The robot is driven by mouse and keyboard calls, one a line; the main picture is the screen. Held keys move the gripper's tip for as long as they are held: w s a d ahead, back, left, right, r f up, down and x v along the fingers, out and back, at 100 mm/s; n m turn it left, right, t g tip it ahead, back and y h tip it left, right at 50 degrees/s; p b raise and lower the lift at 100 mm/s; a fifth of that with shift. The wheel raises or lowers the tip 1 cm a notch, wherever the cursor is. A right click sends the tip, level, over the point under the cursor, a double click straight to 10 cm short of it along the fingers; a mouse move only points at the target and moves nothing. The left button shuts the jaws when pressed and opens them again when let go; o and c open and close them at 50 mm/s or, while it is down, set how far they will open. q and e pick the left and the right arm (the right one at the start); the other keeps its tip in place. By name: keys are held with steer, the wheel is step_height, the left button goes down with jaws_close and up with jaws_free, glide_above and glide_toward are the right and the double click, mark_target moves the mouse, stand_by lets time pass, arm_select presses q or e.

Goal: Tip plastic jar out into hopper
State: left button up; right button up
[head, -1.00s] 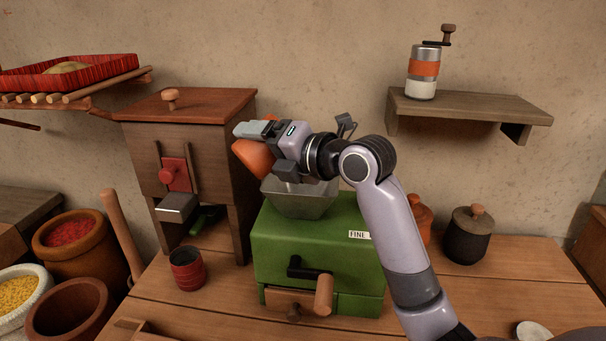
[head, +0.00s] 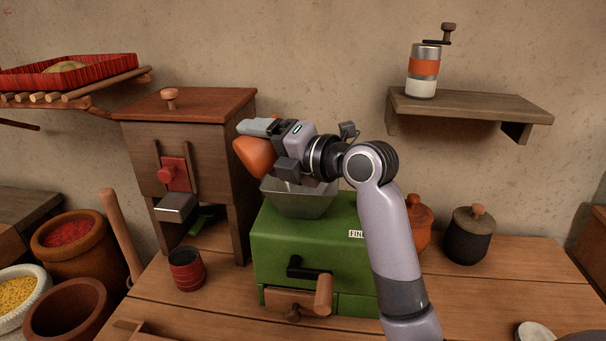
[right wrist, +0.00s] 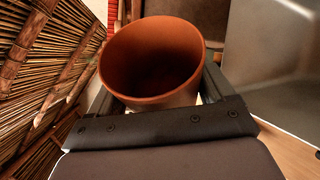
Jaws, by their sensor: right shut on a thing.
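An orange-brown jar (head: 257,156) is held by my right gripper (head: 268,146), which is shut on it above the left side of the grey metal hopper (head: 303,206). The hopper sits on top of the green grinder (head: 310,250). In the head view the jar is tilted and partly hidden by the gripper. In the right wrist view the jar's round open mouth (right wrist: 152,62) faces the camera; its inside is shadowed and I see no contents. A grey surface at the right there looks like the hopper (right wrist: 275,60). My left gripper is out of view.
A wooden cabinet (head: 185,135) stands close left of the jar. A red cup (head: 187,270) stands on the table before it. A dark lidded pot (head: 470,238) and an orange lidded pot (head: 418,220) stand right of the grinder. A shelf (head: 470,107) holds a hand mill (head: 423,72).

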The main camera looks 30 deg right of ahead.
steer(key=shift+f, duration=0.15)
steer(key=shift+d+r+m+t+y+b, duration=0.3)
steer(key=shift+d+r+m+b, duration=0.1)
steer(key=shift+d+m, duration=0.5)
stand_by(0.5)
steer(key=shift+w+d+f+m+y+b, duration=0.15)
steer(key=shift+f+m+y+b, duration=0.2)
steer(key=shift+m+b, duration=0.55)
steer(key=shift+d+r+m+t+b, duration=0.3)
steer(key=shift+m+t, duration=0.2)
steer(key=shift+m, duration=0.1)
stand_by(1.0)
steer(key=shift+d+r+m+t+b, duration=0.25)
steer(key=shift+d+m+t+b, duration=0.1)
steer(key=shift+m, duration=0.5)
steer(key=shift+d+r+m+t+b, duration=0.2)
steer(key=shift+d+r+m+t, duration=0.1)
steer(key=shift+m, duration=0.55)
stand_by(1.3)
